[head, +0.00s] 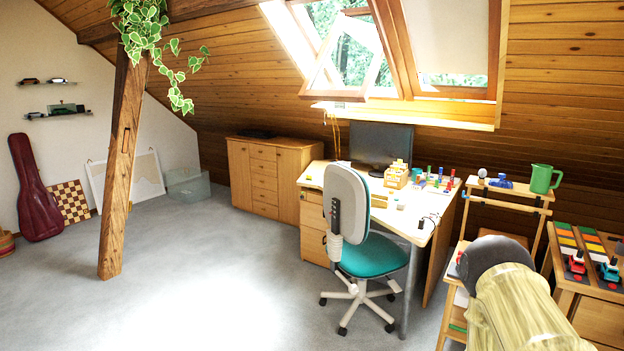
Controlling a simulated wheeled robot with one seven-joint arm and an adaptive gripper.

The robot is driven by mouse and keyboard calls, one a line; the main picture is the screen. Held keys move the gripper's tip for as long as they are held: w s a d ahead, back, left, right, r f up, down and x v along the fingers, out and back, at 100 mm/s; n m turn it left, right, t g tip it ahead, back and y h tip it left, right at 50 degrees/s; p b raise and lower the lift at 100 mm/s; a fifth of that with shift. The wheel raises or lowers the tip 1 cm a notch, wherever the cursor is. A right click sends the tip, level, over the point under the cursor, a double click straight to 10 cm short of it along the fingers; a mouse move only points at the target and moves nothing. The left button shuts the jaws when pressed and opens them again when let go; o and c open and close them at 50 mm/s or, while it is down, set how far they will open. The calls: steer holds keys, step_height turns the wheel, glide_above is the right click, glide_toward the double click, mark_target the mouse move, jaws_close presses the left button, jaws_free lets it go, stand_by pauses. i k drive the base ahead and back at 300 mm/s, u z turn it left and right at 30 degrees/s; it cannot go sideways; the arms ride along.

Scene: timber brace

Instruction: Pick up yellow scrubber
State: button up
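I cannot make out a yellow scrubber for certain in the head view. A small yellowish block (379,201) lies on the desk (425,212) beside the chair back, too small to identify. My gripper is not in view, so what it holds cannot be seen.
An office chair (371,257) with a teal seat stands before the desk. The desk bears a dark monitor (381,146) and several small items. A wooden stand with a green jug (541,179) is at right. A timber post (124,165) stands left. Grey floor (215,270) between is clear.

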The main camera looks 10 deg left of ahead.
mark_target(311, 177)
steer(key=u, duration=0.3)
steer(key=i, duration=0.85)
steer(key=u, duration=0.85)
steer(key=i, duration=3.7)
steer(key=z, duration=0.4)
